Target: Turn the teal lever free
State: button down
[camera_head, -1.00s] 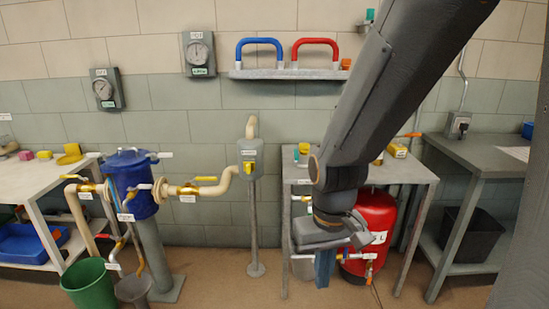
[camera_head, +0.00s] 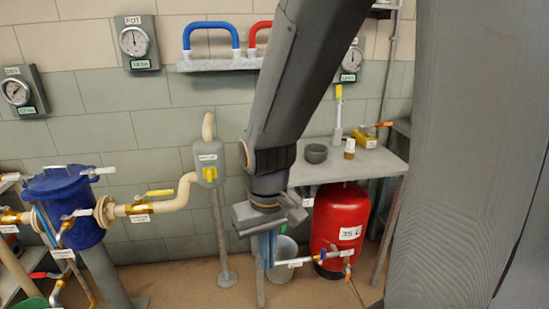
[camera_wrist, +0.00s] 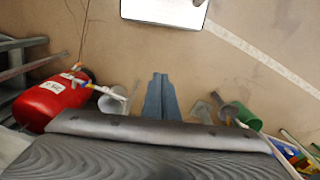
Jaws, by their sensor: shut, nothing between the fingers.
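I cannot make out a teal lever in either view now; my arm covers part of the wall and table. My gripper (camera_head: 266,250) is shut and empty, with its blue-grey fingers pointing down in front of the table, left of the red tank (camera_head: 340,228). In the wrist view the closed fingers (camera_wrist: 160,82) show over bare floor. Levers I can see are a yellow one (camera_head: 160,193) on the cream pipe, white ones (camera_head: 100,171) on the blue tank (camera_head: 70,210), and an orange one (camera_head: 384,124) at the back of the table.
The grey table (camera_head: 372,162) holds a dark bowl (camera_head: 316,153) and a small jar (camera_head: 349,148). A pale bucket (camera_head: 283,255) stands below. A post-mounted box (camera_head: 208,165) with a yellow knob is left of my arm. In the wrist view, a green bucket (camera_wrist: 238,113) stands right of open floor.

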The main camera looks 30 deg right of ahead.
jog(key=shift+w, duration=0.1)
jog(key=w+d+f+m+t+b, duration=0.1)
jog(key=w+d+f+m+t, duration=0.15)
jog(key=w+d, duration=0.4)
jog(key=w+d+f+m+t+h+b, duration=0.1)
jog(key=w+d+m+t, duration=0.25)
jog(key=w, duration=0.65)
jog(key=w+d+f+m+t+b, duration=0.1)
jog(key=w+d+f+m+t, duration=0.2)
jog(key=w, duration=0.5)
jog(key=w+d+r+m+t+b, duration=0.1)
jog(key=w+d+r+m+t, duration=0.1)
jog(key=d, duration=0.4)
jog(key=w+d+r+m+t+b, duration=0.1)
jog(key=w+d+m+t+b, duration=0.1)
jog(key=w+d+m+t, duration=0.3)
jog(key=shift+d+r+m+t, duration=0.4)
jog(key=shift+d+m+t, duration=0.5)
jog(key=shift+m, duration=0.3)
jog(key=shift+w, duration=0.15)
